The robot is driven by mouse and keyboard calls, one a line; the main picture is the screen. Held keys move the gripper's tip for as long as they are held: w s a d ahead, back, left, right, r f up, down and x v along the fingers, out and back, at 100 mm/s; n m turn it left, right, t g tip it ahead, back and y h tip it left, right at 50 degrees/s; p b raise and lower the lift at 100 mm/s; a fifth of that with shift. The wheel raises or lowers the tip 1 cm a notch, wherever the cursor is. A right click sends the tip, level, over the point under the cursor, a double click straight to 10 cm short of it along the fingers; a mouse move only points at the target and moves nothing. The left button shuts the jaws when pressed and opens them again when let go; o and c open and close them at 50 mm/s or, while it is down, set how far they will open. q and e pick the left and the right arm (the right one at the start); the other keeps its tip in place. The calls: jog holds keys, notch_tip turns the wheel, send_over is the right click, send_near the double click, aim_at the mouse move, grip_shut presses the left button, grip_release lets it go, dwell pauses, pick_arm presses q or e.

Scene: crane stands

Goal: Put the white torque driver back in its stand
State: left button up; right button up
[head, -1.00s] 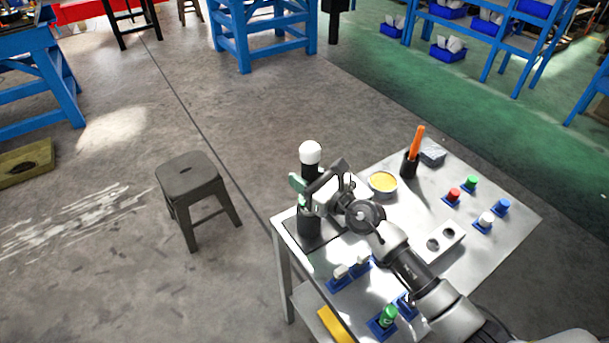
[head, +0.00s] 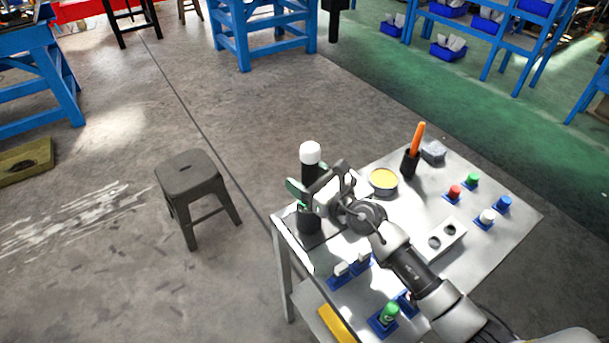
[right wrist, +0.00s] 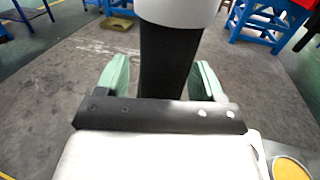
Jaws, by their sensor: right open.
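The white torque driver (head: 310,153) stands upright at the table's back left corner, with a white rounded cap on a black shaft. Its lower part runs down to a wider black cylinder (head: 308,221) on a dark square plate; my gripper hides where they meet. My right gripper (head: 319,184) is open around the black shaft, below the white cap. In the right wrist view, the green fingers stand either side of the shaft (right wrist: 168,62), with visible gaps. My left gripper is not in view.
The metal table (head: 500,255) also holds a round yellow-filled tin (head: 383,180), a black cup with an orange-handled item (head: 416,140), several small blue stands with coloured caps, and a white block with two holes (head: 440,242). A dark stool (head: 190,170) stands to the left.

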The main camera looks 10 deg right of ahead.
jog(key=shift+v, duration=2.4)
jog(key=shift+s, duration=0.1)
